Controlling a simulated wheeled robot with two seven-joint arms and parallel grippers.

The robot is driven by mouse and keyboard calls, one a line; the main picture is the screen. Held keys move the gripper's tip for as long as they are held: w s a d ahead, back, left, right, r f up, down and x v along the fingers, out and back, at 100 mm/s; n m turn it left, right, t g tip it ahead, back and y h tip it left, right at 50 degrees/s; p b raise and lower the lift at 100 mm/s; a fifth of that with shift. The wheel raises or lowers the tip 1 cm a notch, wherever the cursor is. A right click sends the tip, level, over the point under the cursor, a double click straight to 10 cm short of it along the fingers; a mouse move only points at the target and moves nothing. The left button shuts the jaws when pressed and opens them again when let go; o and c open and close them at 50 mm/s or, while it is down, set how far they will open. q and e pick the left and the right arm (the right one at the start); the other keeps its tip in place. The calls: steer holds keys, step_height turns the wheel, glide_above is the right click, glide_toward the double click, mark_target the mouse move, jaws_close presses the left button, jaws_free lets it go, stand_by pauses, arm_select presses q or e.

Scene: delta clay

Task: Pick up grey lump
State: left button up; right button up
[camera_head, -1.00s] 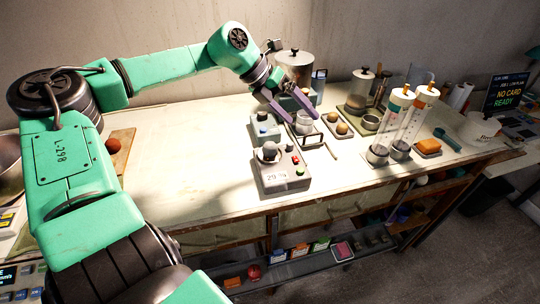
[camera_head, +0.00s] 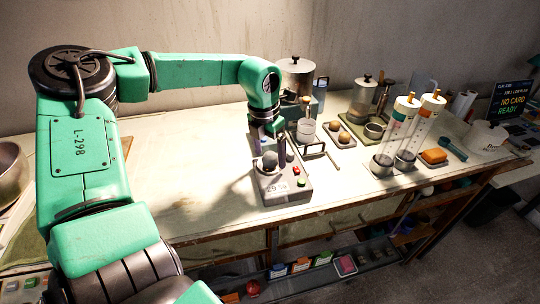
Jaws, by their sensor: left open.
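My left gripper (camera_head: 270,150) points down right at the lump. It is open, and its dark purple fingers are close around or just above the lump; I cannot tell whether they touch it. The gripper and wrist hide part of what stands behind the scale. My right gripper is not in view.
Behind stand a lidded metal pot (camera_head: 297,77) and a glass beaker (camera_head: 306,131). The bench (camera_head: 180,165) left of the scale is clear.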

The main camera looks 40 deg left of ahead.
arm_select(q)
steer(key=shift+w+f, duration=0.15)
steer(key=shift+f, duration=0.2)
jaws_close()
steer(key=shift+r, duration=0.15)
